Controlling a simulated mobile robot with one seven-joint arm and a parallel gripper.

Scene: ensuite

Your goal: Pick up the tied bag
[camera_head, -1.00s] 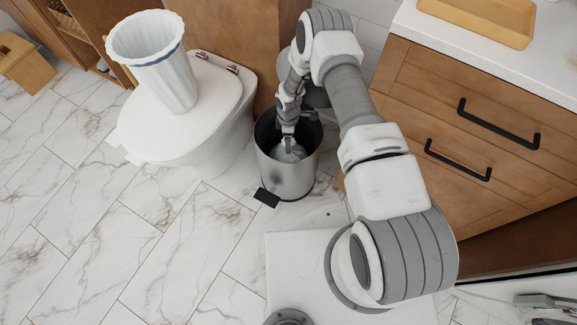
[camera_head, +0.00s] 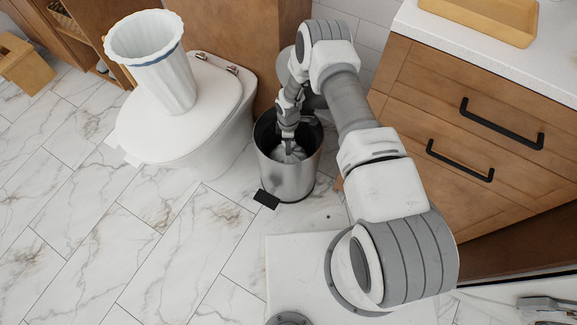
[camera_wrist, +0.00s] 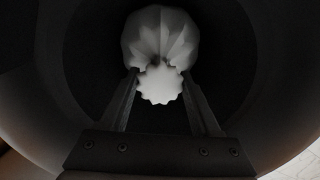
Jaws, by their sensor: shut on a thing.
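The tied bag (camera_head: 296,155) is pale and sits inside the round metal bin (camera_head: 287,178). In the wrist view the bag (camera_wrist: 160,38) has a pleated body and a scalloped, gathered top. My gripper (camera_head: 289,150) reaches down into the bin from above. In the wrist view its two fingers (camera_wrist: 161,90) stand either side of the bag's neck and are shut on it. The lower part of the bag is hidden by the bin wall and by my gripper.
A toilet (camera_head: 190,118) stands left of the bin with a white ribbed basket (camera_head: 158,60) on its lid. A wooden drawer cabinet (camera_head: 470,130) is on the right. The bin's black pedal (camera_head: 266,199) points to the front. Marble floor lies clear at front left.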

